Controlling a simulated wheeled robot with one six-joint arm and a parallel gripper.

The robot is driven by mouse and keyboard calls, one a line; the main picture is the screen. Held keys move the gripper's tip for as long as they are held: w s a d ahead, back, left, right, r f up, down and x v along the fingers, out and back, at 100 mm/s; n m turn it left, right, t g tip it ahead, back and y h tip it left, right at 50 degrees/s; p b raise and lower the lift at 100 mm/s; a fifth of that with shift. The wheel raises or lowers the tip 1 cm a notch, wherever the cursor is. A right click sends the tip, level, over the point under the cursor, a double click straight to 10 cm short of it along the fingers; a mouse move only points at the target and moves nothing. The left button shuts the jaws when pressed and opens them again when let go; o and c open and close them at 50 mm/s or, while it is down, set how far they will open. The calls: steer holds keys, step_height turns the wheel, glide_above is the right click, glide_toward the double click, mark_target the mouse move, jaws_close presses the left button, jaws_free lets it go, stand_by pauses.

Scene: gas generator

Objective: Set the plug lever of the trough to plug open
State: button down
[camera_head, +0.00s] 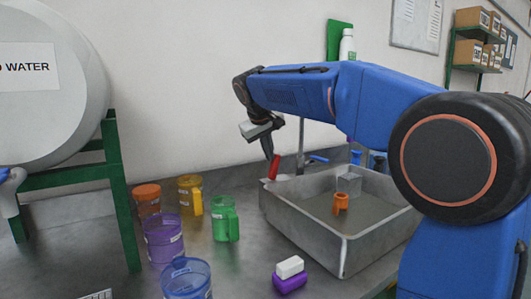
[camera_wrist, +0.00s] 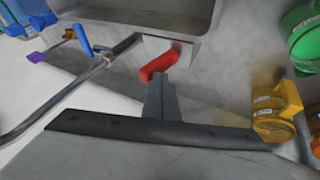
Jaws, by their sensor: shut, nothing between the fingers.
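The trough (camera_head: 345,255) is a grey metal basin on the table in the head view; its rim (camera_wrist: 205,30) shows at the top of the wrist view. The red plug lever (camera_head: 274,166) stands tilted at the trough's back left corner. In the wrist view the red lever (camera_wrist: 158,65) lies slanted beside a pale block at the trough wall. My gripper (camera_head: 267,152) points down just above the lever, fingers shut and empty. In the wrist view my gripper's fingertips (camera_wrist: 160,82) are at the lever's near end; I cannot tell if they touch it.
An orange piece (camera_head: 340,203) and a clear container (camera_head: 349,183) are in the trough. A metal faucet pipe (camera_wrist: 70,95) runs beside the lever. Yellow (camera_head: 190,194), green (camera_head: 225,220) and purple (camera_head: 164,240) cups stand left of the trough. A white and purple block (camera_head: 290,275) lies in front.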

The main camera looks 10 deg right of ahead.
steer(key=shift+d, duration=0.15)
steer(key=shift+w+d+r+g+y, duration=0.1)
steer(key=shift+w+d+g+y, duration=0.1)
steer(key=shift+d+y, duration=0.3)
steer(key=shift+w+d+g+y, duration=0.15)
steer(key=shift+d+g+y, duration=0.05)
steer(key=shift+d+y, duration=0.3)
steer(key=shift+w+d+m+g+y, duration=0.15)
steer(key=shift+d+m+y, duration=0.05)
steer(key=shift+d+y, duration=0.3)
steer(key=shift+w+d+m+g+y, duration=0.15)
steer(key=shift+d+m+y, duration=0.05)
steer(key=shift+d+y, duration=0.3)
steer(key=shift+w+d+f+g+y, duration=0.2)
steer(key=shift+d+f+y, duration=0.1)
steer(key=shift+d, duration=0.2)
steer(key=shift+w+d+f+g+y, duration=0.15)
steer(key=shift+d+f+y, duration=0.15)
steer(key=shift+d, duration=0.15)
steer(key=shift+s+a+f, duration=0.2)
steer(key=shift+s+a, duration=0.05)
steer(key=shift+a, duration=0.45)
steer(key=v, duration=1.7)
